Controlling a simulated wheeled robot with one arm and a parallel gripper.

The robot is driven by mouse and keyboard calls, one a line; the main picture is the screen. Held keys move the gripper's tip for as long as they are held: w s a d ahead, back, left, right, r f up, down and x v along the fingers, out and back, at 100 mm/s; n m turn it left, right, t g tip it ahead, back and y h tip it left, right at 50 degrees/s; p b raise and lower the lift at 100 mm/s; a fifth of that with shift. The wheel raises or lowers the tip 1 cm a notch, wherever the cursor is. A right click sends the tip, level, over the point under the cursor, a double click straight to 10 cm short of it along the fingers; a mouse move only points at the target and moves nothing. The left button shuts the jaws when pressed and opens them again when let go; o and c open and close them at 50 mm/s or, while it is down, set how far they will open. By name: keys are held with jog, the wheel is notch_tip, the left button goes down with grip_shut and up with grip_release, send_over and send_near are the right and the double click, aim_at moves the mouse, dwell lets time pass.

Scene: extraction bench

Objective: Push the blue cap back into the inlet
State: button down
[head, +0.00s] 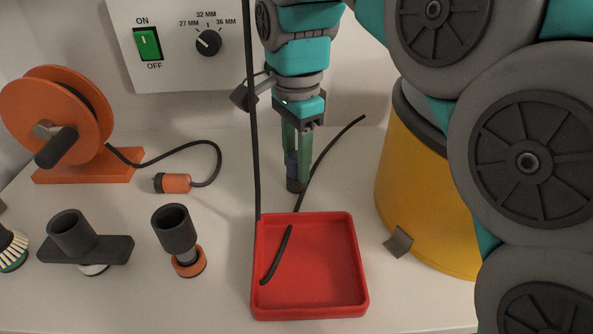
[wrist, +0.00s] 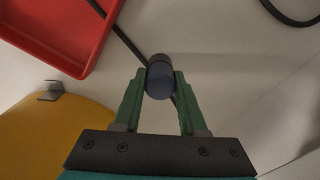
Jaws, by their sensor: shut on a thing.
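My gripper (head: 297,180) points down over the bench behind the red tray. Its green fingers are shut on the blue cap (wrist: 159,86), a short dark cylinder with a blue end, between the fingertips in the wrist view. In the head view only a dark blue and black part of the cap (head: 292,170) shows, low between the fingers. Whether its lower end touches the bench is hard to tell. I cannot pick out the inlet in either view.
The red tray (head: 262,297) is in front, with a black cable crossing it. The yellow drum (head: 410,180) with a metal latch (head: 398,243) stands right. At left are the orange cable reel (head: 75,105), an orange plug (head: 173,183) and dark nozzles (head: 175,230). A switch panel (head: 180,40) is behind.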

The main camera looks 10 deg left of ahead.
jog(key=shift+r+p, duration=1.2)
jog(key=shift+r, duration=1.3)
